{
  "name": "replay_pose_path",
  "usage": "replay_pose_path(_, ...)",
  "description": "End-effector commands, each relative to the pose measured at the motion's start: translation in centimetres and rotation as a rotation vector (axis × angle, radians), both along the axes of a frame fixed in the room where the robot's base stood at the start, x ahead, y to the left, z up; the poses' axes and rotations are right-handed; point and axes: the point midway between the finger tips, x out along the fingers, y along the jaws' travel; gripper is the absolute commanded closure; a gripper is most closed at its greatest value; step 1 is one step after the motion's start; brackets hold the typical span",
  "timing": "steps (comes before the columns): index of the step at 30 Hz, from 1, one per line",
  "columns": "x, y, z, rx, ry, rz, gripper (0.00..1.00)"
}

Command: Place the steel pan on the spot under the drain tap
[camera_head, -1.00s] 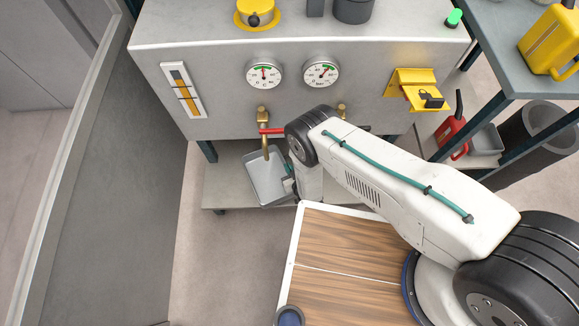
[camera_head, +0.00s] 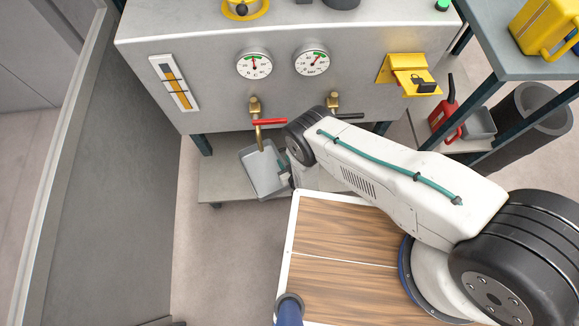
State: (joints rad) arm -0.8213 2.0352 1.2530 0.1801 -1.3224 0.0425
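The steel pan (camera_head: 257,178), a grey rectangular pan, shows below the red-levered tap (camera_head: 258,122), turned at an angle. The tap's brass spout overlaps the pan's upper part in the picture. I cannot tell whether the pan rests on the low shelf (camera_head: 225,185) or is just above it. My gripper (camera_head: 284,172) is at the pan's right rim, touching or very close to it. Its fingers are small and partly hidden by my arm, so their grip is unclear. The marked spot is not visible. A second brass tap (camera_head: 333,103) with a black lever is to the right.
The machine's grey front (camera_head: 215,85) with two gauges overhangs the shelf. A dark panel (camera_head: 120,190) stands on the left. On the right are a red can (camera_head: 446,118), another grey pan (camera_head: 480,122), a dark bin (camera_head: 530,115) and a table with a yellow can (camera_head: 545,38).

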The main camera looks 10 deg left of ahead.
Motion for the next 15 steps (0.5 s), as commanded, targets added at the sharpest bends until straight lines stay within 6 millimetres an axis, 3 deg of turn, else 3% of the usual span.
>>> replay_pose_path(15,-7.3,-5.3,3.7,-0.002,0.001,0.001,0.75)
